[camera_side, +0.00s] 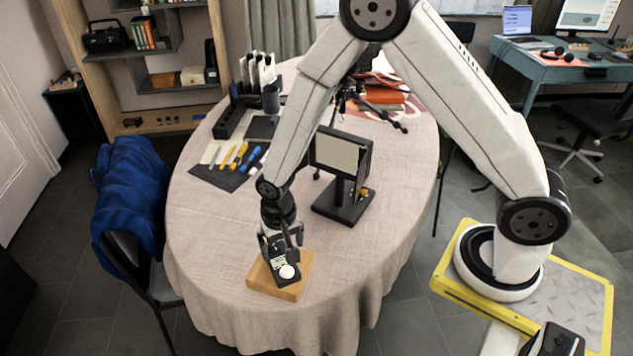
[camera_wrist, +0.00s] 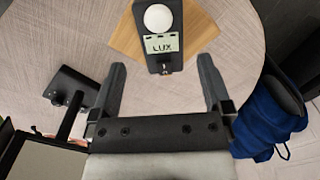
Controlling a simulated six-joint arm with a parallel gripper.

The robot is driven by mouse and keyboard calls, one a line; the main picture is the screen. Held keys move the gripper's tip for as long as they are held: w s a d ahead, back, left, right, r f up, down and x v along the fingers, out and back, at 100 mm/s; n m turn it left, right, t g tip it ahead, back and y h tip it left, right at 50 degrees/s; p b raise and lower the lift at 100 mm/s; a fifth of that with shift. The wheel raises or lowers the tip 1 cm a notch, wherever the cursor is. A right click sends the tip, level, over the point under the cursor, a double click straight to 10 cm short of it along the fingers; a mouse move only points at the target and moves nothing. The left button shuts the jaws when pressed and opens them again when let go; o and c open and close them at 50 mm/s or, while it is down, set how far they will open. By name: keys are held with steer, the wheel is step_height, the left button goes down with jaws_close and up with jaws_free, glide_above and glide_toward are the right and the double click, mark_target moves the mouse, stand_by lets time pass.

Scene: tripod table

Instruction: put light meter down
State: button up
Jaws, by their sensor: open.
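The light meter (camera_wrist: 161,45) is a dark slab with a white dome and a pale display marked LUX. It lies on a wooden block (camera_wrist: 125,38) near the table's front edge. In the side view the light meter (camera_side: 288,272) rests on the wooden block (camera_side: 258,276), its white dome toward the camera. My gripper (camera_side: 281,241) is just above the meter's rear end. In the wrist view my gripper (camera_wrist: 163,82) has its fingers wide apart, one on each side, with the meter beyond the tips and nothing between them. Whether a finger touches the meter is hard to tell from the side.
A black stand with a pale panel (camera_side: 338,152) is behind and right of the block. A dark mat with tools (camera_side: 229,163) and a black organizer (camera_side: 228,120) lie further back. A chair with a blue jacket (camera_side: 135,185) stands left. The tablecloth (camera_side: 215,230) left of the block is clear.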

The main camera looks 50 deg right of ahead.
mark_target(285, 266)
steer(key=shift+r, duration=2.15)
steer(key=s+d+r+n+t, duration=0.2)
steer(key=s+d+r+n, duration=0.3)
steer(key=s+d+r, duration=0.4)
steer(key=shift+s+d+r+t, duration=0.15)
steer(key=shift+s+r+t, duration=0.05)
steer(key=shift+r+t, duration=0.15)
